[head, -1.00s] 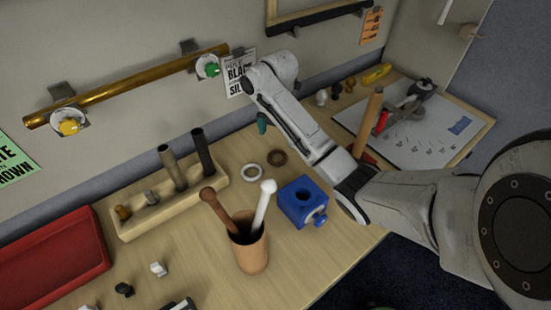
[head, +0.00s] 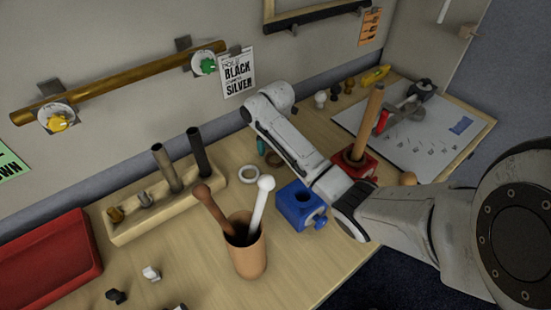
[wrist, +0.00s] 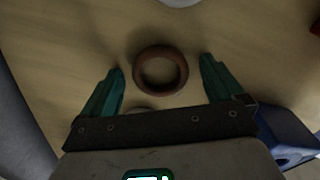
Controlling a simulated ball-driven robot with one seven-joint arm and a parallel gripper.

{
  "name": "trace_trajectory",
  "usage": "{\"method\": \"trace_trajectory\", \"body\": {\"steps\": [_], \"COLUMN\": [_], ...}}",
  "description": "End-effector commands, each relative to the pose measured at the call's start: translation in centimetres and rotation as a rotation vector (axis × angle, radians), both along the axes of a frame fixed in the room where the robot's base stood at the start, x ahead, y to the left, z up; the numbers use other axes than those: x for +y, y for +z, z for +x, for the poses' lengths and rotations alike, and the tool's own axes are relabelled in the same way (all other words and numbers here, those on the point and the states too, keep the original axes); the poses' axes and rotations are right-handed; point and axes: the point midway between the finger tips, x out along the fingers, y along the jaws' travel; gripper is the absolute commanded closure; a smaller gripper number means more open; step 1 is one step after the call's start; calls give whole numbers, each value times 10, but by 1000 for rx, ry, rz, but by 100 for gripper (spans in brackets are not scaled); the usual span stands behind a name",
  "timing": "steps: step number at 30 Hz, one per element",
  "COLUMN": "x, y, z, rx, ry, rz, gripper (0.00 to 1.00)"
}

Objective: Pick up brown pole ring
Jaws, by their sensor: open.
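The brown pole ring (wrist: 139,70) lies flat on the wooden table in the wrist view, between my fingertips and a little ahead of the palm. My gripper (wrist: 162,66) is open and empty, with one teal finger to each side of the ring and a gap on both sides. The fingers do not touch it; how far above the table they are I cannot tell. In the head view the ring (head: 273,159) is partly hidden by my arm, and one teal fingertip of my gripper (head: 261,146) shows beside it.
A white ring (head: 249,181) lies close by, left of the brown one. A blue block (head: 296,211) stands in front, also at the lower right of the wrist view. A cup with two sticks (head: 247,254), a wooden rack (head: 150,218) and a red block with a pole (head: 363,166) stand around.

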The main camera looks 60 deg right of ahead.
Motion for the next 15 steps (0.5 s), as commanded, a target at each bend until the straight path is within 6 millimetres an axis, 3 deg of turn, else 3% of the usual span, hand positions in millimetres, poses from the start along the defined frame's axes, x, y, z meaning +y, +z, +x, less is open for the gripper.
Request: {"method": "trace_trajectory", "body": {"steps": [2,15], "x": [0,0], "y": [0,0], "z": [0,0], "rx": [0,0], "ry": [0,0], "rz": [0,0], "gripper": [5,47]}}
